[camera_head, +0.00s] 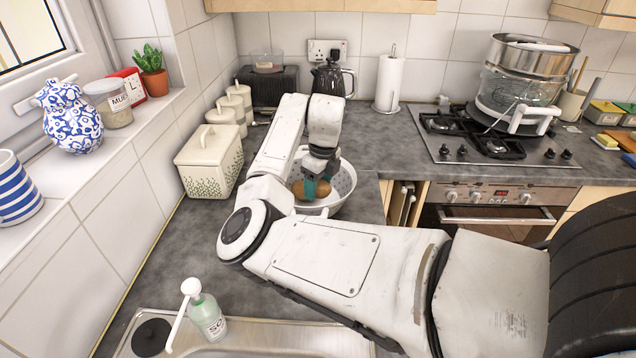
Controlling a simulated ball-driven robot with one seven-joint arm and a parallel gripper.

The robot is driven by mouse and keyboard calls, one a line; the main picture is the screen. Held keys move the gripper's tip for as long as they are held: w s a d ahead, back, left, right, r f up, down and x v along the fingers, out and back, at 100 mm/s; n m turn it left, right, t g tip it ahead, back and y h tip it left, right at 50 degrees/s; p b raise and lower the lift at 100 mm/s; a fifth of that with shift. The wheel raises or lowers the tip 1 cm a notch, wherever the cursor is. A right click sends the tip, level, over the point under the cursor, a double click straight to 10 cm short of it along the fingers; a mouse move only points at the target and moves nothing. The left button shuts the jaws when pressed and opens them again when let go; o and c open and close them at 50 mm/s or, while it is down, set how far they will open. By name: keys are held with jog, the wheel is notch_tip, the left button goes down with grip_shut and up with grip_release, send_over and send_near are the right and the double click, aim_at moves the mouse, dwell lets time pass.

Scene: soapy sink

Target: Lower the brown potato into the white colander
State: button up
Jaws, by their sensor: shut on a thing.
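The white colander (345,183) stands on the dark grey counter, behind my arm. It has small holes in its wall, and its left side is partly hidden by my arm. The brown potato (318,188) shows within the colander's outline. My gripper (311,188) points down over the colander, with teal fingertips around the potato. The gripper is shut on the potato. I cannot tell whether the potato touches the colander's bottom.
A cream bread bin (210,160) and canisters stand left of the colander. A black kettle (331,80) and paper towel roll (389,82) stand behind. A soap bottle (206,312) stands by the sink at the front. The gas hob (490,135) is to the right.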

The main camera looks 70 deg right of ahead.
aim_at(320, 182)
jog(key=shift+f+b, duration=1.25)
jog(key=shift+f, duration=1.15)
dwell(1.7)
jog(key=o, duration=1.3)
jog(key=shift+o, duration=0.2)
jog(key=r, duration=0.3)
jog(key=r+b, duration=0.1)
jog(key=r, duration=0.3)
jog(key=s+r, duration=0.1)
jog(key=r, duration=0.2)
jog(key=shift+s+a+r, duration=0.1)
jog(key=shift+a+r, duration=0.05)
jog(key=shift+r, duration=0.25)
